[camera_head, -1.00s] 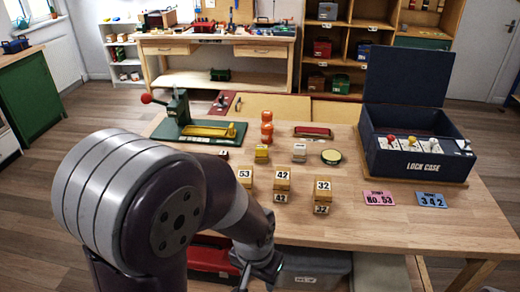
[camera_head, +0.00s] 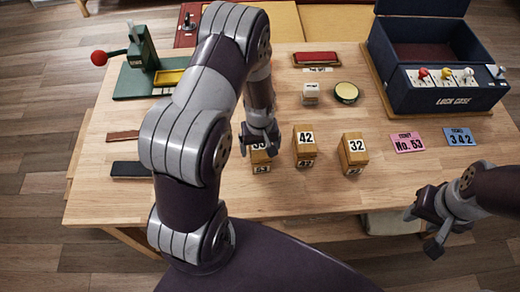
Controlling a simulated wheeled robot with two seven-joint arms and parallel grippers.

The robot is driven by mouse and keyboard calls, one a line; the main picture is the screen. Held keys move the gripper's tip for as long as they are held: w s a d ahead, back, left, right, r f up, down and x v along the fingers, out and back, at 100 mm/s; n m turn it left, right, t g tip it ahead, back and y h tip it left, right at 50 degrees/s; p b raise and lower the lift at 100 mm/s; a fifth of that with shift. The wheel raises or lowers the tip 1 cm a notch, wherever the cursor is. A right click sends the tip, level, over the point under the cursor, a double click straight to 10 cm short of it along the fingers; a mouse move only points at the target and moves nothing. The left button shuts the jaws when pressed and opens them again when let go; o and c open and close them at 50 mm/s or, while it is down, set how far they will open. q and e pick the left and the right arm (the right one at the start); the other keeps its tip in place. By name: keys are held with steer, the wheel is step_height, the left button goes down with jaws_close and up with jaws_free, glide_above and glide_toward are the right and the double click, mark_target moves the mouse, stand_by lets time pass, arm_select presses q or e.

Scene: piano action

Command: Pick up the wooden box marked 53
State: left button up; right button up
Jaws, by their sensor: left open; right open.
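The wooden box marked 53 (camera_head: 261,168) stands on the wooden table, left of two similar boxes marked 42 (camera_head: 304,152) and 32 (camera_head: 354,157). My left gripper (camera_head: 259,146) is open and points down right over box 53. Its fingers show at the left and right of the box's top and partly hide the upper label. I cannot tell whether they touch the box. My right gripper (camera_head: 421,231) is open and empty, low at the right by the table's front edge.
A dark blue lock case (camera_head: 455,98) with switches stands at the back right. A pink tag (camera_head: 407,143) and a blue tag (camera_head: 459,137) lie before it. A round tin (camera_head: 346,92) and a green press (camera_head: 136,86) are farther back.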

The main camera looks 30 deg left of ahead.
arm_select(q)
steer(key=f, duration=0.3)
steer(key=shift+w+a, duration=0.15)
steer(key=shift+a, duration=0.1)
steer(key=shift+d+r, duration=0.15)
steer(key=shift+c, duration=0.9)
steer(key=c, duration=1)
steer(key=shift+r, duration=0.1)
